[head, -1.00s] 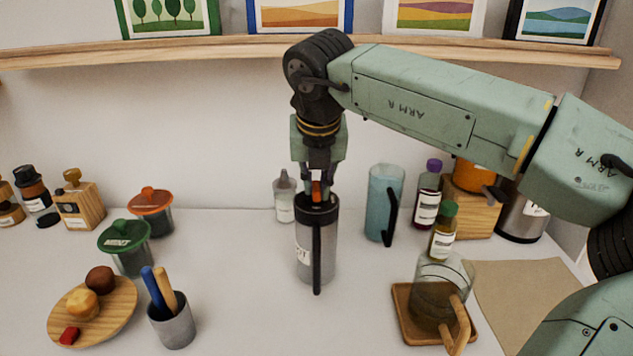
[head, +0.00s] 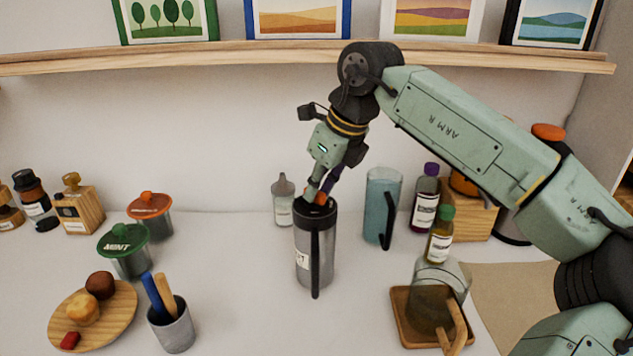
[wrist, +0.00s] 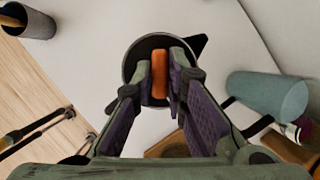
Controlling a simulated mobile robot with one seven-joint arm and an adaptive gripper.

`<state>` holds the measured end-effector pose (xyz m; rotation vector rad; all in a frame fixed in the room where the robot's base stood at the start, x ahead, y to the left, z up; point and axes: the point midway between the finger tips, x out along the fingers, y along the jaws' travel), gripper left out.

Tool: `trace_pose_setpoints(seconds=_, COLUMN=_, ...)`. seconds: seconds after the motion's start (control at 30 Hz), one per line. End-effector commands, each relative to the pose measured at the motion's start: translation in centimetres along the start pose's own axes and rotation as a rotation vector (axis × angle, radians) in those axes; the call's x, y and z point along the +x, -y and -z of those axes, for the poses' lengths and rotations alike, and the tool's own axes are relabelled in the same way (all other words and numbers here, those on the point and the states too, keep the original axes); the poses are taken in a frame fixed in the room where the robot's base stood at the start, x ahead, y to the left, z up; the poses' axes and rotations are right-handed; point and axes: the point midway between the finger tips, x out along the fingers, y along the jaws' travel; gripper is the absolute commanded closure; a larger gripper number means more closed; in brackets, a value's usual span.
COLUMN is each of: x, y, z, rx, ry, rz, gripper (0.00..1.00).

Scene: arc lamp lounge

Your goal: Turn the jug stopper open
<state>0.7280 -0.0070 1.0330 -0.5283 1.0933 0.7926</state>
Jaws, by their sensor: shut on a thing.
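The jug (head: 305,265) is a grey steel cylinder with a black lid and a long black handle facing me. It stands upright on the white table in the middle of the head view. Its orange stopper (wrist: 161,80) is a bar across the middle of the dark lid (wrist: 138,62). My gripper (head: 318,195) points down at the lid, tilted and turned. In the wrist view its two fingers lie on either side of the orange bar and are shut on it. In the head view the fingers hide most of the stopper.
A blue pitcher (head: 382,205) stands close to the right of the jug, and a small grey-capped bottle (head: 283,203) behind left. A glass jug (head: 437,290) on a wooden tray (head: 403,332) is at front right. A cup with utensils (head: 172,328) is at front left. A shelf (head: 300,55) runs above.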

Motion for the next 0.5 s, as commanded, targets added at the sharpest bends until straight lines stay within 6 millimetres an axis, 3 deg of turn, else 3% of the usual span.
trace_pose_setpoints(seconds=0.5, x=-0.18, y=0.24, z=-0.25, rx=-0.423, ry=0.003, rz=-0.177, gripper=1.0)
